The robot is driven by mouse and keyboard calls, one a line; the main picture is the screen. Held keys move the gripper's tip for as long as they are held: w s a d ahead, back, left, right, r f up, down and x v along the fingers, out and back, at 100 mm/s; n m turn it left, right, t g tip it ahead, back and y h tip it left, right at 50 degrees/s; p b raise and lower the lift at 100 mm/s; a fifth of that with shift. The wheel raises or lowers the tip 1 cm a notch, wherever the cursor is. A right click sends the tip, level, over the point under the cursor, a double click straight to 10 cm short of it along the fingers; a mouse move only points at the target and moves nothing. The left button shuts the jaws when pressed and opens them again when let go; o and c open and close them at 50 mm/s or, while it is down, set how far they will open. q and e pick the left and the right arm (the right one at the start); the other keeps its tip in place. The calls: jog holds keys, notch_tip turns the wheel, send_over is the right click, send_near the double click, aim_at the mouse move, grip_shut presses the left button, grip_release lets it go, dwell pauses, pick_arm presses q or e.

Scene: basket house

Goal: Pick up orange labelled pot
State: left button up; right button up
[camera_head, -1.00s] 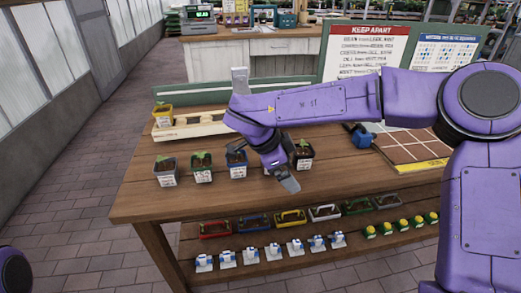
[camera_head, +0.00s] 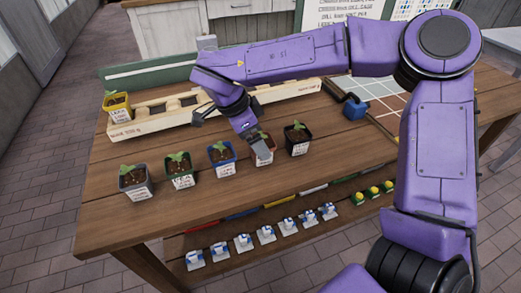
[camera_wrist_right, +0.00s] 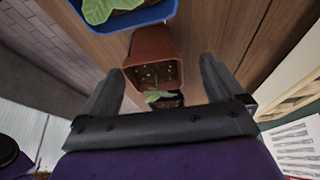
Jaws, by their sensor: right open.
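The orange-brown pot (camera_head: 267,155) stands in a row of seedling pots on the wooden table, between the blue pot and a black pot. My right gripper (camera_head: 258,143) is over it and partly hides it in the head view. In the right wrist view the orange-brown pot (camera_wrist_right: 150,44), with its soil and a small seedling, shows between the two spread fingers of my right gripper (camera_wrist_right: 161,68). The fingers are open and do not visibly grip it. My left gripper is not in view.
The blue pot (camera_head: 222,167) and a black pot (camera_head: 297,143) stand close on either side. A green pot (camera_head: 180,180) and a grey pot (camera_head: 135,190) are farther left. A yellow pot (camera_head: 117,109) sits in a wooden rack (camera_head: 150,124) behind.

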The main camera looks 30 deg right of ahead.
jog(key=x, duration=0.4)
jog(key=shift+s+d+f, duration=0.15)
jog(key=shift+s+d, duration=0.15)
jog(key=shift+s, duration=0.1)
jog(key=c, duration=1.3)
